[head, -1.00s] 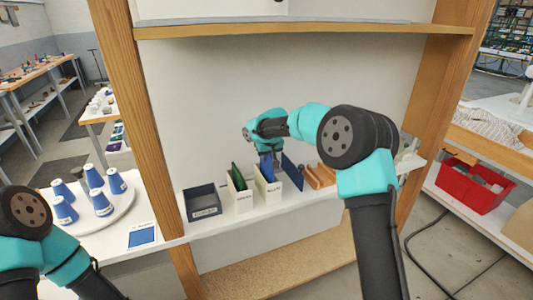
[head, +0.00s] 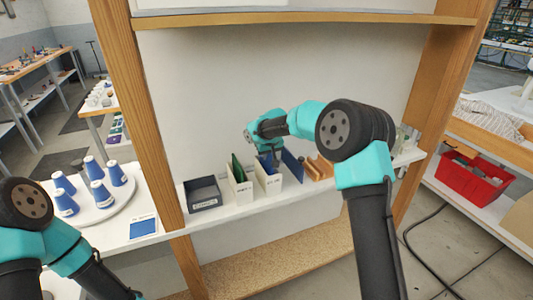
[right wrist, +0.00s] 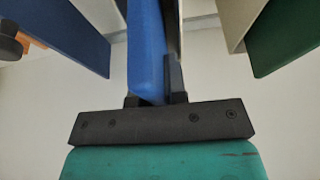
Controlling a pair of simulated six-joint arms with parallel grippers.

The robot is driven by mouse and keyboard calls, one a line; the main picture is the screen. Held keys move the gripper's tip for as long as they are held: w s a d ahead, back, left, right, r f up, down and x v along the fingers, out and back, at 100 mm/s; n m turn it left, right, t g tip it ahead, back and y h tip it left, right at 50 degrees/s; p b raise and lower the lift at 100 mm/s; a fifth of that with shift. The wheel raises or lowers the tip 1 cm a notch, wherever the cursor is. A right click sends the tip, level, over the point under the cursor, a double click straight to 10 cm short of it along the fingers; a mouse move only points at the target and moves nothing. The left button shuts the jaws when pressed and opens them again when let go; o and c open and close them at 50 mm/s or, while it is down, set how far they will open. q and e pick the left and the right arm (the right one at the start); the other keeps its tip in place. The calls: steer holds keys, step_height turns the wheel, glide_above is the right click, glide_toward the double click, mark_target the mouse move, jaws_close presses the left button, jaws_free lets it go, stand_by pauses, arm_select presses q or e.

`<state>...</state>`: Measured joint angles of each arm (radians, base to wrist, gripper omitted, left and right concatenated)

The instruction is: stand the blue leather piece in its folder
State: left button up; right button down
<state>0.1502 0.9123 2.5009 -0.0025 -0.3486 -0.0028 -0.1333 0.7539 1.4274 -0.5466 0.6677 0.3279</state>
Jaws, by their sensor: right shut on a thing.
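My right gripper (head: 272,160) is shut on the blue leather piece (right wrist: 146,50). In the right wrist view the piece stands between the two dark fingers. In the head view the gripper is right above a white folder (head: 269,186) with a blue label, and the held piece is mostly hidden by it and the folder. I cannot tell how deep the piece sits. My left arm shows at the lower left, but its gripper is out of view.
A white folder with a green piece (head: 238,168) stands to the left, then a dark grey box (head: 203,197). A blue panel (head: 292,165) stands close on the right, before a wooden rack (head: 320,169). An upper shelf (head: 310,22) crosses above.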

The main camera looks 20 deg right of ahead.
stand_by(0.4)
steer(key=c, duration=1.1)
jaws_free()
steer(key=a+v, duration=0.1)
steer(key=v, duration=1.6)
steer(key=shift+d+r, duration=0.2)
steer(key=shift+d, duration=0.25)
